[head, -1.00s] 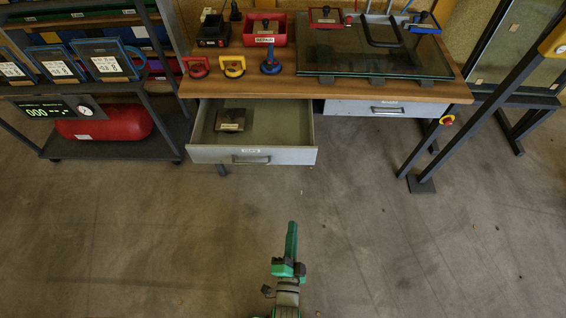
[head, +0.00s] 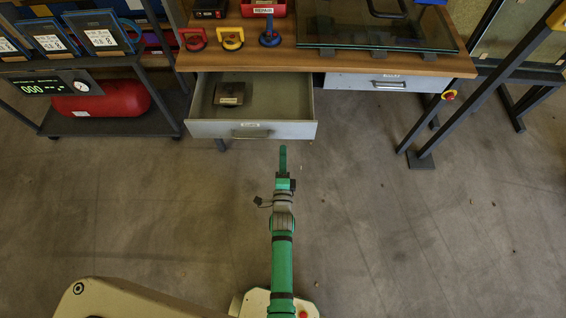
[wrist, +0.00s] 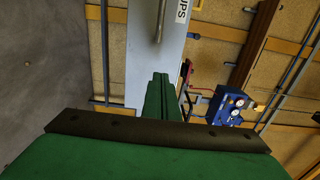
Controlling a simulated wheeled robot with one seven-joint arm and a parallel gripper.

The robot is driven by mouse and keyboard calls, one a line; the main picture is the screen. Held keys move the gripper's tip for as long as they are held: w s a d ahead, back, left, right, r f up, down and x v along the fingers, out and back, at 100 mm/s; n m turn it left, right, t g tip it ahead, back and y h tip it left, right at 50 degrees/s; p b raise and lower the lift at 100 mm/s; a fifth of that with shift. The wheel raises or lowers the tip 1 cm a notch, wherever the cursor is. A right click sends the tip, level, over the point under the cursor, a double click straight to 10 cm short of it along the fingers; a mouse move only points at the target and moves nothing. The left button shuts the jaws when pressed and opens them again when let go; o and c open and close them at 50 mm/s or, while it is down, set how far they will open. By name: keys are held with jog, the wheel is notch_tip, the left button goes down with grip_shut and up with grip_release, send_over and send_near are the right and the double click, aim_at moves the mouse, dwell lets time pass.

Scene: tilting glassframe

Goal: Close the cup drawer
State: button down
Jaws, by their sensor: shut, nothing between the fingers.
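The cup drawer (head: 215,129) is the left drawer under the bench, pulled open, with a grey front, a bar handle (head: 251,134) and a small label. A dark square item (head: 229,94) lies inside it. In the wrist view the drawer front (wrist: 141,70) stands ahead, with its handle (wrist: 160,20) and part of the label near the top. My gripper (head: 283,150) is shut and empty, in front of the drawer's right half and just short of its front in the picture. In the wrist view my green fingers (wrist: 160,90) are together and point at the drawer front; I cannot tell whether they touch it.
The right drawer (head: 385,82) is shut. Red, yellow and blue suction cups (head: 232,39) and a glass pane (head: 380,30) are on the bench (head: 350,63). A shelf cart (head: 108,124) stands left, and a dark frame post (head: 480,95) right. The floor before the drawer is clear.

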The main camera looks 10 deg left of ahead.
aim_at(284, 129)
jog(key=x, duration=0.7)
jog(key=shift+w, duration=0.2)
